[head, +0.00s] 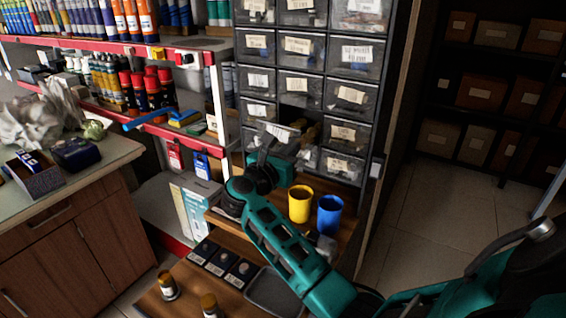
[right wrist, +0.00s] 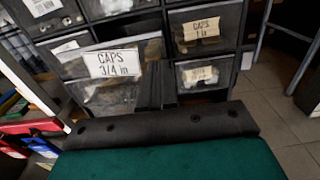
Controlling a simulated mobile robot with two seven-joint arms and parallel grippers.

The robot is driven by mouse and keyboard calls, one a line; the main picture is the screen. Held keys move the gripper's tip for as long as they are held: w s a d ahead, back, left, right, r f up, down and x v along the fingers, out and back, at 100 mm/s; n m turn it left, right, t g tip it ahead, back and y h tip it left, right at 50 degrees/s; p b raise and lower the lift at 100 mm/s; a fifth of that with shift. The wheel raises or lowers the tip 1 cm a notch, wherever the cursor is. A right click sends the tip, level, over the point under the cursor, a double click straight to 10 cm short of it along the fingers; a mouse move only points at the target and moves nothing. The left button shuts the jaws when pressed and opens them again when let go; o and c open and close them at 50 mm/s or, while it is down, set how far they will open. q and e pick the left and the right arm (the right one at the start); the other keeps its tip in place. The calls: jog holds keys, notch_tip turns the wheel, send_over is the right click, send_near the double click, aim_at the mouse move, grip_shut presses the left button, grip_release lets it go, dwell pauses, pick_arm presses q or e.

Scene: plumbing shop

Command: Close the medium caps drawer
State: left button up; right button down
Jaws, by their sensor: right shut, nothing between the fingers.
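The medium caps drawer, labelled "CAPS 3/4 in" (right wrist: 112,63), stands pulled out of the dark cabinet in the right wrist view. In the head view its front with a white label (head: 281,131) juts out below a dark gap, with some contents showing behind it. My right gripper (right wrist: 156,86) is shut and empty, its fingers at the right part of the drawer front. I cannot tell whether they touch it. In the head view my right gripper (head: 266,146) is at the drawer front, partly hidden by its wrist. My left gripper is not in view.
The "CAPS 1 in" drawer (right wrist: 201,30) beside it looks shut. Below stand a yellow cup (head: 300,204) and a blue cup (head: 329,214) on a wooden shelf, close to my right arm. A red-edged shelf (head: 150,125) with bottles stands left.

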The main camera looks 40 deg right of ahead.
aim_at(305, 137)
jog(key=b+x, duration=0.2)
jog(key=x, duration=0.5)
jog(key=shift+d+f, duration=0.1)
jog(key=shift+f, duration=0.05)
jog(key=shift+w+d, duration=0.15)
jog(key=shift+d, duration=0.15)
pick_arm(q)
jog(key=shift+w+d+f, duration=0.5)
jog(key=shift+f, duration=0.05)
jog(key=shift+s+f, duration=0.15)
pick_arm(e)
jog(key=shift+a, duration=0.1)
